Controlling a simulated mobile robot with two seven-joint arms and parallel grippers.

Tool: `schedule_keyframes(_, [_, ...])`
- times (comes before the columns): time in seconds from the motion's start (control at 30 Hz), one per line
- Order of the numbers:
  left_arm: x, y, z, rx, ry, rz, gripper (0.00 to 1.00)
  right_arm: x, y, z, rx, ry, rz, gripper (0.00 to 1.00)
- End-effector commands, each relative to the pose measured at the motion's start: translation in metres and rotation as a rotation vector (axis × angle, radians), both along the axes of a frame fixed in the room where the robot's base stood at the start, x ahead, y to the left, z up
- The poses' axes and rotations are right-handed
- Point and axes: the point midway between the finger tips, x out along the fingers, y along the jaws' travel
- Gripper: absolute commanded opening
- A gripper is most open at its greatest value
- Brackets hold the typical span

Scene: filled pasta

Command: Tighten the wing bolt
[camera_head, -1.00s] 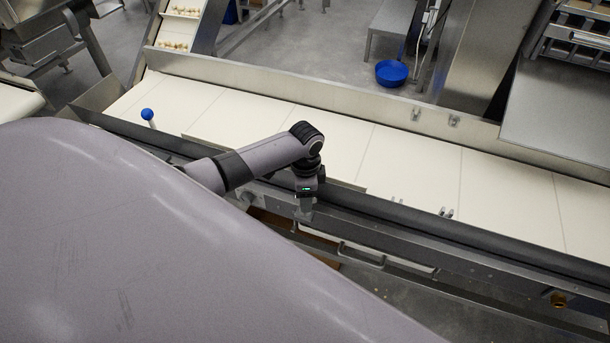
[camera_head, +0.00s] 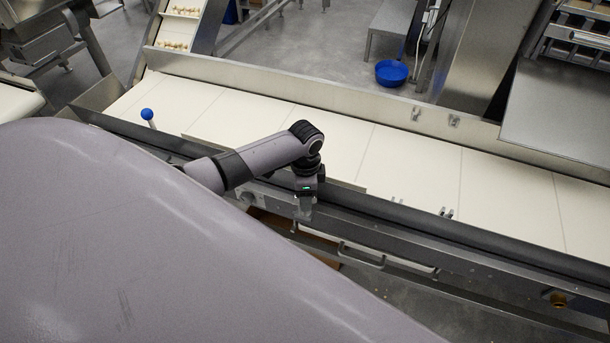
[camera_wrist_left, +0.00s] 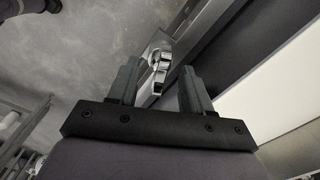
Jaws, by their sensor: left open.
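The wing bolt (camera_wrist_left: 161,63) is a shiny metal piece with wings, on a bracket at the side of the conveyor frame in the left wrist view. My left gripper (camera_wrist_left: 158,72) is open, with one finger on each side of the bolt. Gaps show between the fingers and the bolt, so I see no grip on it. In the head view my left gripper (camera_head: 304,208) points down at the conveyor's near side rail. The bolt cannot be made out there. My right gripper is not in view.
The conveyor's white belt (camera_head: 410,160) runs behind the near rail. A lever with a blue knob (camera_head: 147,114) stands to the left of my arm. A blue bowl (camera_head: 391,73) lies on the floor behind. A lower metal bar (camera_head: 385,262) runs along the near side.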

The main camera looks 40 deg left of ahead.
Motion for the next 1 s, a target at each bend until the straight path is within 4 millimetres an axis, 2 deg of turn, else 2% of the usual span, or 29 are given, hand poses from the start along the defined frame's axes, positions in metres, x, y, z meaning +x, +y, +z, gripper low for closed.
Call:
schedule_keyframes(0.1, [0.004,0.001,0.013,0.0,-0.014,0.001,0.54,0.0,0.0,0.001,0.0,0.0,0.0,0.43])
schedule_keyframes(0.7, [0.003,0.0,0.06,-0.001,-0.01,-0.001,0.54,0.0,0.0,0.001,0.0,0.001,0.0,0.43])
schedule_keyframes(1.0, [0.002,0.0,0.069,0.0,-0.005,0.001,0.54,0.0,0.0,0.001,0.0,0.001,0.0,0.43])
